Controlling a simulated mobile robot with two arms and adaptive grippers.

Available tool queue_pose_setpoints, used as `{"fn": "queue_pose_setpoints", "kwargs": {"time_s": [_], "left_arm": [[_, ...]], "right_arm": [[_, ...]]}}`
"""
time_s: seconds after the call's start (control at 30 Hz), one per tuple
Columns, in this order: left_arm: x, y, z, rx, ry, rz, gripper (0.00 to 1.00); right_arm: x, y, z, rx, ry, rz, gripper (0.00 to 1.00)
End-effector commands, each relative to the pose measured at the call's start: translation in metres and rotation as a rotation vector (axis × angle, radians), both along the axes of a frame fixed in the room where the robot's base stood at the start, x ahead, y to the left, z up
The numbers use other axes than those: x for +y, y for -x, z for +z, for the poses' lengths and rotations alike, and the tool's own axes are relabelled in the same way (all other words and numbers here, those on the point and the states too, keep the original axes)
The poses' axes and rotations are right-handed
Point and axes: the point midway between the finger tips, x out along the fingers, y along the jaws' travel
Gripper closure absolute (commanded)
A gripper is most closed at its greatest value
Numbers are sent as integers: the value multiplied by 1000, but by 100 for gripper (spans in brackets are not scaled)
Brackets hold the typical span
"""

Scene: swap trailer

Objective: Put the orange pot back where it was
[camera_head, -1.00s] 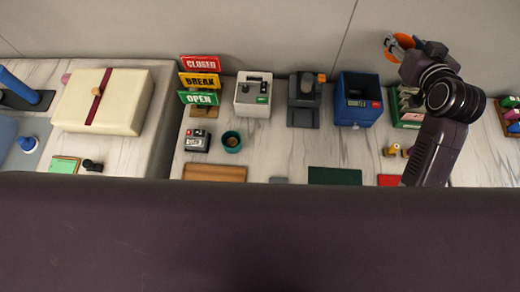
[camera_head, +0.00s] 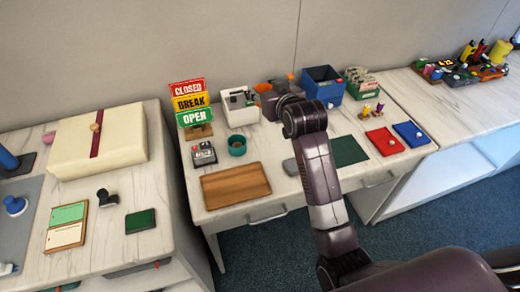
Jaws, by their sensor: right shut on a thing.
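My right arm rises from the lower right, and its gripper (camera_head: 268,91) is over the back of the middle table, between the white box and the blue bin. It is shut on the orange pot (camera_head: 262,87), of which only a small orange patch shows at the fingers; the wrist hides the rest. Whether the pot touches anything below cannot be told. A small orange part (camera_head: 290,77) just right of the gripper seems to be the knob of the grey machine, which the arm mostly hides. My left gripper is out of view.
Around the gripper stand a white box (camera_head: 239,104), a blue bin (camera_head: 322,83), a teal cup (camera_head: 237,145) and the CLOSED/BREAK/OPEN sign (camera_head: 190,101). A brown board (camera_head: 235,185) and a green mat (camera_head: 345,151) lie in front. Red (camera_head: 384,142) and blue (camera_head: 411,134) mats lie right.

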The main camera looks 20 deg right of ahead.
Motion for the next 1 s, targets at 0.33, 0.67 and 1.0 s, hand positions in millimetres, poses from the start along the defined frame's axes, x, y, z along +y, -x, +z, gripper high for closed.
{"fn": "queue_pose_setpoints", "kwargs": {"time_s": [0.33, 0.67, 1.0], "left_arm": [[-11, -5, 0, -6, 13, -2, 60], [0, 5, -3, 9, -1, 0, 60], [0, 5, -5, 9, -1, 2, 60]], "right_arm": [[0, 2, -96, 8, -2, 0, 81], [-1, 1, -141, 3, -1, 0, 81], [-1, 1, -182, 2, -1, 0, 81]]}}
